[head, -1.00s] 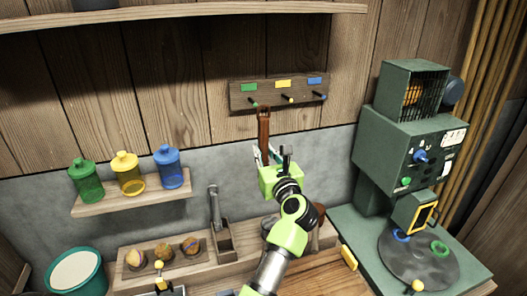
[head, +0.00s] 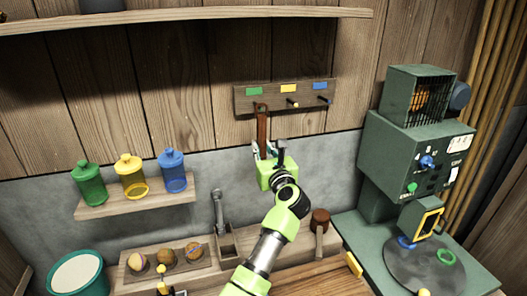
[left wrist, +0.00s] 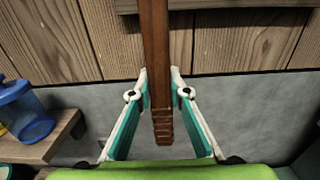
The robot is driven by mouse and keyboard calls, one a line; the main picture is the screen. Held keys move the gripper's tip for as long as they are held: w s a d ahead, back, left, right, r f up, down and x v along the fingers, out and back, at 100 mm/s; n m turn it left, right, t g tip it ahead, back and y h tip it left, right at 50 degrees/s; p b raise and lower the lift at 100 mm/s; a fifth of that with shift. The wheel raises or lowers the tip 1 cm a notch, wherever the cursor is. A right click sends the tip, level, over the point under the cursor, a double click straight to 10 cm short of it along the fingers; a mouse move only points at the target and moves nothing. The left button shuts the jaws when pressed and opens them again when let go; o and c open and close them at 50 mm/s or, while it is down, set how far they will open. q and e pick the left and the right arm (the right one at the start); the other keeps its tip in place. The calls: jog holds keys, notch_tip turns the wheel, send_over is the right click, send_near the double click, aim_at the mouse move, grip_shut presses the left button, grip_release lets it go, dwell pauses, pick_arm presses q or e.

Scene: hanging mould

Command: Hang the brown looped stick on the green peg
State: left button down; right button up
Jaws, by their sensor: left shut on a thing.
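The brown looped stick (head: 262,127) is upright in my left gripper (head: 268,151), its top end at the rack's green peg. The green peg (head: 262,108) shows as a small green tip at the stick's top, under the green label (head: 254,91). I cannot tell whether the loop is around the peg or only in front of it. In the left wrist view, the fingers (left wrist: 159,92) are on both sides of the stick (left wrist: 156,50), whose notched lower end shows between them; its top is out of frame. My right gripper is not in view.
The wall rack (head: 274,104) also has a yellow peg (head: 293,103) and a blue peg (head: 325,100) to the right. A shelf with colored jars (head: 131,178) is at left. A green machine (head: 411,145) stands at right.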

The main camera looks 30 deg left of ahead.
pick_arm(q)
jog(key=shift+b+x, duration=0.35)
jog(key=shift+x, duration=0.95)
jog(key=shift+w+a+f+b, duration=0.5)
jog(key=shift+a+f+b, duration=0.05)
jog(key=shift+b, duration=0.2)
jog(key=c, duration=1.8)
grip_release()
jog(key=shift+c, duration=0.2)
